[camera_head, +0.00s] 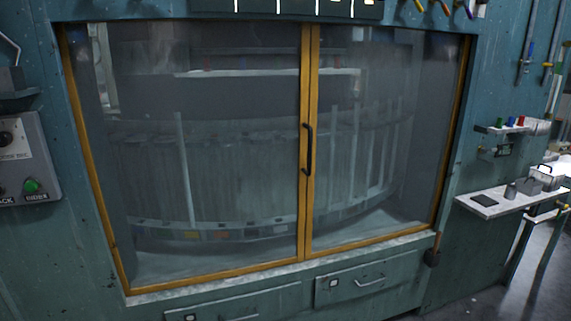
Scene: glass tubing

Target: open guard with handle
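The guard (215,150) is a pair of glazed panels in a yellow-orange frame, set in a teal machine housing. The two panels meet at a vertical yellow post (303,215) right of the middle, and they look shut. A black vertical bar handle (308,148) is fixed at this post, about halfway up, on the edge of the right panel (385,130). Behind the glass is a large round drum-like structure with vertical bars. My gripper does not show in this view, and nothing touches the handle.
Two drawers with metal handles, one of them the right drawer (366,282), sit below the guard. A grey control box (22,160) with a green button is at left. A small shelf (500,203) with items juts out at right.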

